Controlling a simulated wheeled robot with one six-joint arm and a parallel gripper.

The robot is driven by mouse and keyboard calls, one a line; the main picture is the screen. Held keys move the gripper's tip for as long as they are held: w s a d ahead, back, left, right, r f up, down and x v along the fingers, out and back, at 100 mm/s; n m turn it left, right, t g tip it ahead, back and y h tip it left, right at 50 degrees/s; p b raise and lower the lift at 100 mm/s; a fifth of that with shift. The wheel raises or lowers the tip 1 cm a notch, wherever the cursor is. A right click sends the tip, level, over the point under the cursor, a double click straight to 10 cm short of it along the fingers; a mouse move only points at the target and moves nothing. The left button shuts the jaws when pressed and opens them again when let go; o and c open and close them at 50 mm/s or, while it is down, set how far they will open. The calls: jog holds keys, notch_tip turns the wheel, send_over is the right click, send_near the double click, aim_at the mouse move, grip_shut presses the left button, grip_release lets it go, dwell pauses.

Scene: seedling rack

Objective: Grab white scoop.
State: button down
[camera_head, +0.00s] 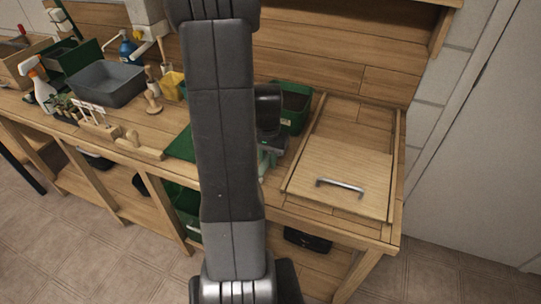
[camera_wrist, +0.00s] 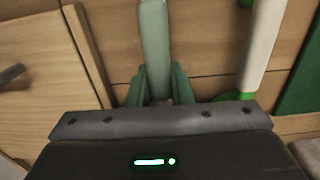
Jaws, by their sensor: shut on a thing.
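My gripper shows in the wrist view (camera_wrist: 159,82) with its two green fingers shut on a long, pale grey-green handle (camera_wrist: 155,40). The handle runs up out of the top of the picture, so its far end is hidden. I cannot tell whether it belongs to the white scoop. A long white piece with a green end (camera_wrist: 263,50) lies to the right, apart from the fingers. In the head view my arm hides most of the gripper and the held thing.
A wooden panel with a metal handle (camera_head: 346,165) lies at the bench's right end. A green bin (camera_head: 296,118) stands behind the gripper. A grey tub (camera_head: 108,84), a spray bottle (camera_head: 41,92) and a yellow container (camera_head: 173,86) stand to the left.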

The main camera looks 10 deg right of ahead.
aim_at(268, 157)
notch_tip(268, 157, up, 10)
jog(key=c, duration=1.8)
grip_release()
grip_shut()
